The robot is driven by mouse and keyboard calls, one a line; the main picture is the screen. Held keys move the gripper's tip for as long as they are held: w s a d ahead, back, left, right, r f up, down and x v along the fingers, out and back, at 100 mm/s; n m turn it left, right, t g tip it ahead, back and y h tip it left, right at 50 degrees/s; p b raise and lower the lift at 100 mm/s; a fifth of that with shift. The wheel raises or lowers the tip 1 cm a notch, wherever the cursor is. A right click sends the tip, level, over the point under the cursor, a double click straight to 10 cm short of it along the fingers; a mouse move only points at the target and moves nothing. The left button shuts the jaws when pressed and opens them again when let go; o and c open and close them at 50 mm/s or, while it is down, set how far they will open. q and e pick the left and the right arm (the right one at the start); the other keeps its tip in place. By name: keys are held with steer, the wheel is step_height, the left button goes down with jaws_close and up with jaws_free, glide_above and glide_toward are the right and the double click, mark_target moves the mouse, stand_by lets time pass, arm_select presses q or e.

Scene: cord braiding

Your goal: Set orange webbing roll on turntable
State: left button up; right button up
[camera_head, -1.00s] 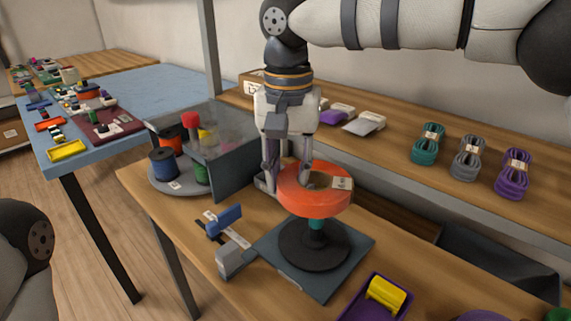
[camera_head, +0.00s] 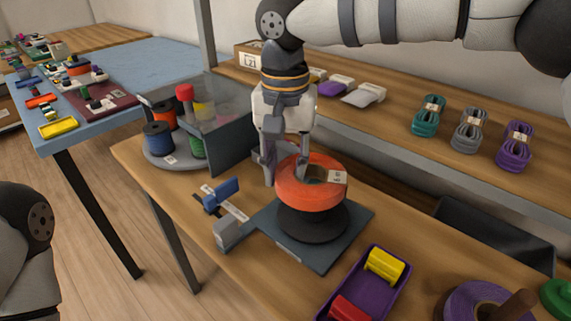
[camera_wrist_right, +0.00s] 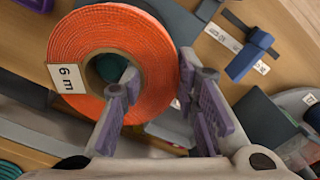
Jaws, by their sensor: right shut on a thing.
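The orange webbing roll (camera_head: 310,199) lies flat and low over the turntable's dark round disc (camera_head: 314,230), which sits on a grey square base plate (camera_head: 350,228). In the wrist view the roll (camera_wrist_right: 152,62) has a "6 m" label, and a teal post (camera_wrist_right: 112,68) shows inside its hole. My right gripper (camera_head: 286,173) is shut on the roll's wall, one finger inside the hole and one outside. I cannot tell whether the roll's underside touches the disc. My left gripper is out of view.
A blue-and-grey clamp-like tool (camera_head: 222,195) lies left of the turntable. A purple tray (camera_head: 375,293) with yellow and red pieces is in front, a purple roll (camera_head: 475,302) at lower right. Behind left stands a round grey tray (camera_head: 160,161) of spools beside a grey panel (camera_head: 232,147).

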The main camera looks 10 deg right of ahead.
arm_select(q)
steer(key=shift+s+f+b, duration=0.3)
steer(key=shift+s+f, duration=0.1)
arm_select(e)
steer(key=shift+f, duration=2.75)
jaws_close()
steer(key=o, duration=1.2)
jaws_free()
steer(key=shift+w+a, duration=0.1)
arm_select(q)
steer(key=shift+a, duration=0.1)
arm_select(e)
steer(key=shift+c, duration=0.7)
step_height(320, 180, up, 2)
steer(key=shift+r+p, duration=0.1)
steer(key=shift+p, duration=0.2)
steer(key=shift+o, duration=0.7)
steer(key=shift+r+p, duration=0.4)
steer(key=shift+r, duration=1.55)
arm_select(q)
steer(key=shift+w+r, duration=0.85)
